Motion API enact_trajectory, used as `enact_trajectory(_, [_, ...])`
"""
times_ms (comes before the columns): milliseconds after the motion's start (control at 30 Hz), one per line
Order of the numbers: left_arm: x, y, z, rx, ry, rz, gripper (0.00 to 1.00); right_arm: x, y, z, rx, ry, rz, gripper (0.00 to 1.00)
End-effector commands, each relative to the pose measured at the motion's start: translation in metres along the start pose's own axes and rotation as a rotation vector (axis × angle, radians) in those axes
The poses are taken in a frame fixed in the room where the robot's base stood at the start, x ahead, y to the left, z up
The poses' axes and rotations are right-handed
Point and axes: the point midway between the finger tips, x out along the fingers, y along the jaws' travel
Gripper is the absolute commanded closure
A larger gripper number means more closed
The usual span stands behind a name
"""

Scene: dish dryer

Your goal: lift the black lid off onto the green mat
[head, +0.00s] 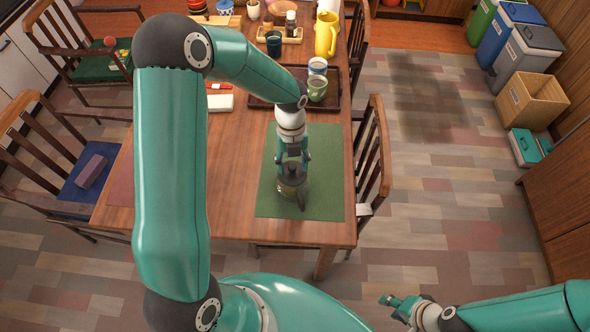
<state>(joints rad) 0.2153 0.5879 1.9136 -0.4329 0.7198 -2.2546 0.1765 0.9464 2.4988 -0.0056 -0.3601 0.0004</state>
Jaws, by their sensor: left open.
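A dark tray (262,101) with two cups (317,88) lies behind the mat. A yellow jug (326,35) and a dark cup (274,45) stand farther back. A chair (372,150) flanks the right table edge. The mat's right and left strips are bare.

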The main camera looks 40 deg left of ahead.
Motion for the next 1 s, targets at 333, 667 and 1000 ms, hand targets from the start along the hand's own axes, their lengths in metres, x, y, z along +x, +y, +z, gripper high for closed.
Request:
enact_trajectory(333, [0.0117, 0.0003, 0.0003, -0.001, -0.001, -0.001, 0.47, -0.0009, -0.0003, 0.0002, 0.0, 0.0, 0.0, 0.6])
enact_trajectory(667, [0.0124, -0.0005, -0.0001, 0.0, 0.0, -0.003, 0.94, -0.0007, -0.0003, 0.0002, 0.0, 0.0, 0.0, 0.6])
enact_trajectory(1000, [0.0136, -0.0005, -0.0007, 0.001, 0.002, -0.001, 1.0, -0.0004, -0.0001, 0.0001, 0.0, 0.0, 0.0, 0.6])
